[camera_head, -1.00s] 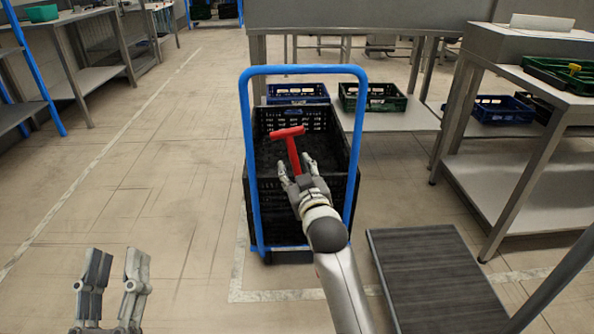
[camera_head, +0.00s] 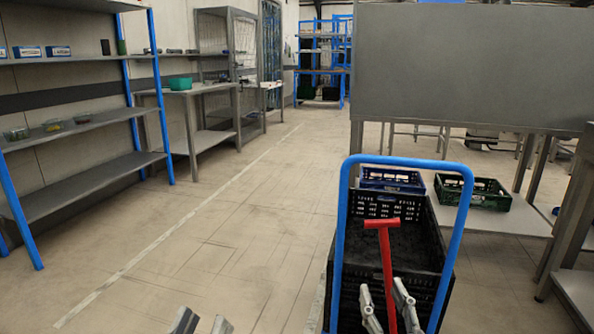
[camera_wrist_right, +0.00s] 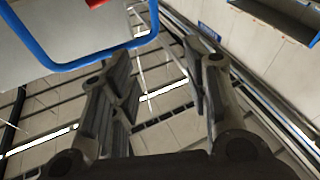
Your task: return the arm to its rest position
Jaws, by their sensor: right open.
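My right gripper (camera_head: 388,298) is at the bottom right of the head view, in front of the black crate (camera_head: 354,285). Its two fingers are apart, and the wrist view (camera_wrist_right: 158,75) shows no object between them. A red T-shaped handle (camera_head: 386,255) stands up behind the fingers, its lower end hidden by them or below the frame. A bit of red (camera_wrist_right: 95,3) also shows at the top of the wrist view, clear of the fingers. My left gripper (camera_head: 203,324) shows only its fingertips at the bottom edge, apart and empty. The rest of both arms is out of frame.
The blue trolley handle (camera_head: 341,235) arches around the crate, near my right gripper. Blue (camera_head: 392,181) and green (camera_head: 473,192) crates sit behind it. A blue-posted shelf (camera_head: 80,178) stands at the left. The floor (camera_head: 225,235) between is clear.

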